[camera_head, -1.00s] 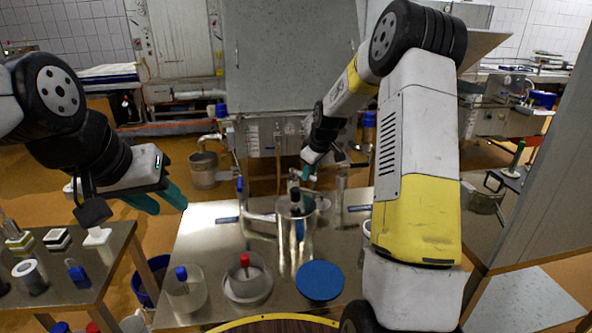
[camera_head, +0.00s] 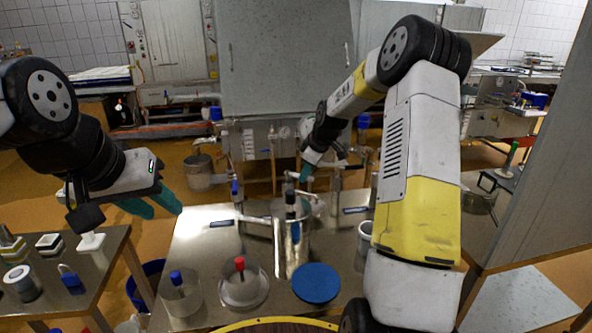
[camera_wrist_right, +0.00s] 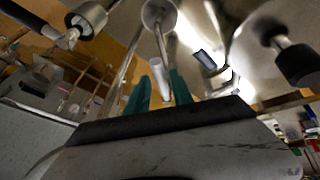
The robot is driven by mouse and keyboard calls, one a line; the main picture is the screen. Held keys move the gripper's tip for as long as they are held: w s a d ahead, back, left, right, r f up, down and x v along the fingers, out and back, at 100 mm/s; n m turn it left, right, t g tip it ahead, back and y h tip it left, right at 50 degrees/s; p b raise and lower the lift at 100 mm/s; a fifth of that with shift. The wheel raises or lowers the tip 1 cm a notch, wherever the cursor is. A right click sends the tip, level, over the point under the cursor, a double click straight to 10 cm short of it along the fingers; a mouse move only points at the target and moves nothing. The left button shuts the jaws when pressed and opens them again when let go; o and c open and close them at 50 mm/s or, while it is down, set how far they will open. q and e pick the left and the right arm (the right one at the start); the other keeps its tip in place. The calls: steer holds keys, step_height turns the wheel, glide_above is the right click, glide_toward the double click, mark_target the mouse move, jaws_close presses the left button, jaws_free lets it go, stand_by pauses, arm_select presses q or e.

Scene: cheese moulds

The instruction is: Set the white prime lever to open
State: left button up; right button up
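My right gripper (camera_head: 306,172) reaches to the pipework behind the steel table, its teal fingers pointing down. In the right wrist view its two teal fingers (camera_wrist_right: 160,92) stand apart. A white rod-like piece (camera_wrist_right: 160,76), which looks like the white prime lever, shows in the gap between them; I cannot tell whether either finger touches it. In the head view the lever is too small and too hidden by the gripper to make out its setting. My left gripper (camera_head: 150,207) hangs at the left, teal fingers apart and empty.
The steel table (camera_head: 205,240) carries a tall steel cylinder (camera_head: 291,240), a blue disc (camera_head: 316,283), a red-knobbed pot (camera_head: 242,288) and a blue-knobbed pot (camera_head: 182,295). A side table (camera_head: 75,268) with small blocks stands at the left. A grey panel (camera_head: 545,170) rises at the right.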

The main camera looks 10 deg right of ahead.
steer(key=shift+o, duration=0.5)
steer(key=v, duration=0.7)
steer(key=shift+s+r, duration=0.2)
steer(key=shift+r, duration=0.1)
steer(key=shift+s+a+f, duration=0.1)
steer(key=shift+s+a, duration=0.05)
steer(key=c, duration=0.5)
steer(key=s+a+n+h, duration=0.1)
steer(key=a+n, duration=0.1)
steer(key=n, duration=0.1)
steer(key=s+a+f+n+h, duration=0.1)
steer(key=s+a+n, duration=0.1)
steer(key=n, duration=0.1)
steer(key=s+a+n+g+h, duration=0.1)
steer(key=s+a+n, duration=0.1)
steer(key=shift+s+f+n+h, duration=0.15)
steer(key=shift+f+n+h, duration=0.15)
steer(key=shift+n, duration=0.1)
jaws_close()
steer(key=s+a+r+n+t+h, duration=0.2)
steer(key=a+r+n+t+h, duration=0.15)
steer(key=n, duration=0.55)
steer(key=w+r+x, duration=0.1)
steer(key=x, duration=1.2)
steer(key=shift+w+d+g, duration=0.25)
steer(key=shift+d+g, duration=0.1)
